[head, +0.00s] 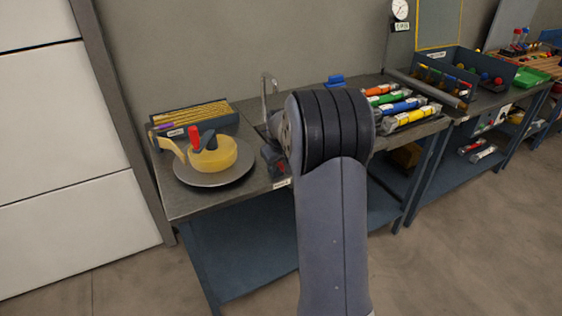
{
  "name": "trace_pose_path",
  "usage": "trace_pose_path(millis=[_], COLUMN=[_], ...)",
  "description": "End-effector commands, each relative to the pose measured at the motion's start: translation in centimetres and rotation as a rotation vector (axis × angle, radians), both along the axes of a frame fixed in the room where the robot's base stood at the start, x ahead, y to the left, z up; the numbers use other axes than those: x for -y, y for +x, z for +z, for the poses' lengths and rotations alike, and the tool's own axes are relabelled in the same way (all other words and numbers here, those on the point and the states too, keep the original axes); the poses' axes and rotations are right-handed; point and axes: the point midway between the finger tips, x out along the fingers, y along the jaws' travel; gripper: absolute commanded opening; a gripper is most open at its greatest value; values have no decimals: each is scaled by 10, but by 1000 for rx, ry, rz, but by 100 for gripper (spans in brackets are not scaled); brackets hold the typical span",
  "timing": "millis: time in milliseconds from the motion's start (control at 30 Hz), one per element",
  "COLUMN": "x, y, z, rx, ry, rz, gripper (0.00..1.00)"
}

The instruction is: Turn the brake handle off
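No part is clearly marked as the brake handle. A small upright red handle (194,137) with a dark part beside it stands at a yellow round piece (213,154) on a grey disc (214,172), on the left end of the bench. A dark block with a red spot (275,162) sits to the right of the disc, partly behind my arm, with a small label near it. My arm rises through the middle of the view and hides part of the bench. My gripper's fingers do not show, so I cannot see whether they touch anything.
The grey bench top (182,204) has a bare strip at its front left. A tray of yellow rods (195,116) stands behind the disc. A bent metal pipe (265,95) rises at the back. Several coloured tubes (398,104) lie right of my arm.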

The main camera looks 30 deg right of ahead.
Motion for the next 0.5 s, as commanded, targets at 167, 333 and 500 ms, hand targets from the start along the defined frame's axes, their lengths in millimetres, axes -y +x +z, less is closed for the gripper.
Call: trace_pose_path(millis=[167, 333, 500], x=[0, 0, 0], y=[0, 0, 0], z=[0, 0, 0], rx=[0, 0, 0], ry=[0, 0, 0], rz=[0, 0, 0], gripper=[37, 25, 12])
